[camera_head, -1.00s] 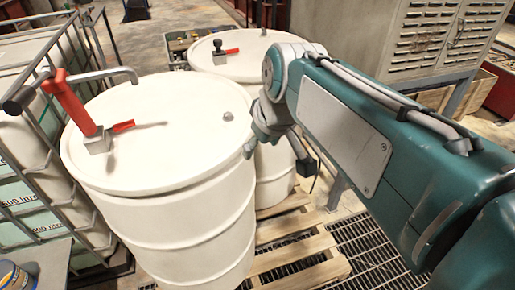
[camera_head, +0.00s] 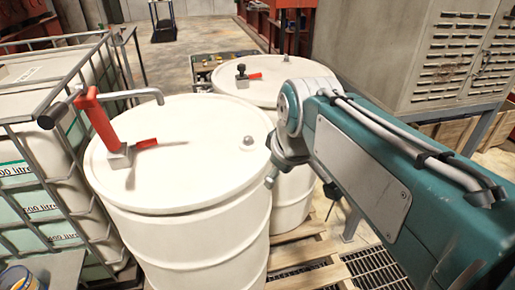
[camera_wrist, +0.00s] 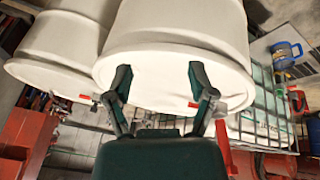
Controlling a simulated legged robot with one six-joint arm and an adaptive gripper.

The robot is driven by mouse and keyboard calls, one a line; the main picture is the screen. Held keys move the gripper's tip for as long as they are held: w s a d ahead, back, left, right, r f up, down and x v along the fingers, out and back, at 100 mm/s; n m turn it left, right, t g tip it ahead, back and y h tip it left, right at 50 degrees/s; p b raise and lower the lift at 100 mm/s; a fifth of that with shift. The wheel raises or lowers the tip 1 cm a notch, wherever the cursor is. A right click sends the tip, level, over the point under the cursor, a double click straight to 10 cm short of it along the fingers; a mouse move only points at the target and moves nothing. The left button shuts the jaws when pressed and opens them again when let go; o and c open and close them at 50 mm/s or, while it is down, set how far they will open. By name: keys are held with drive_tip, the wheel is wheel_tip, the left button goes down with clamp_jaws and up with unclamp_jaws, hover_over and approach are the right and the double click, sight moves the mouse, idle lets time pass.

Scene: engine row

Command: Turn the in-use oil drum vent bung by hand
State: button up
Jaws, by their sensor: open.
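The near white oil drum (camera_head: 195,222) stands upright with a red-handled hand pump (camera_head: 103,120) and a red lever (camera_head: 146,144) on its lid. The vent bung (camera_head: 248,141) is a small grey knob on the right part of that lid. My gripper is to the right of the drum, mostly hidden behind my own wrist in the head view. In the wrist view my gripper (camera_wrist: 160,82) has its two dark green fingers spread with nothing between them, and the near drum (camera_wrist: 185,28) fills the area beyond. I cannot make out the bung there.
A second white drum (camera_head: 283,92) with a black knob and red lever stands behind. A caged liquid tank (camera_head: 40,170) is close on the left. A louvred grey cabinet (camera_head: 415,60) stands at the back right. A wooden pallet (camera_head: 310,250) lies underneath.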

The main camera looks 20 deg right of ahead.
drive_tip(key=w+a+r+n+h, duration=0.1)
drive_tip(key=w+r+n, duration=0.1)
drive_tip(key=w+n, duration=1)
drive_tip(key=n+g+h, duration=0.1)
drive_tip(key=n+h, duration=0.1)
drive_tip(key=n, duration=0.8)
approach(248, 137)
drive_tip(key=x, duration=0.9)
clamp_jaws()
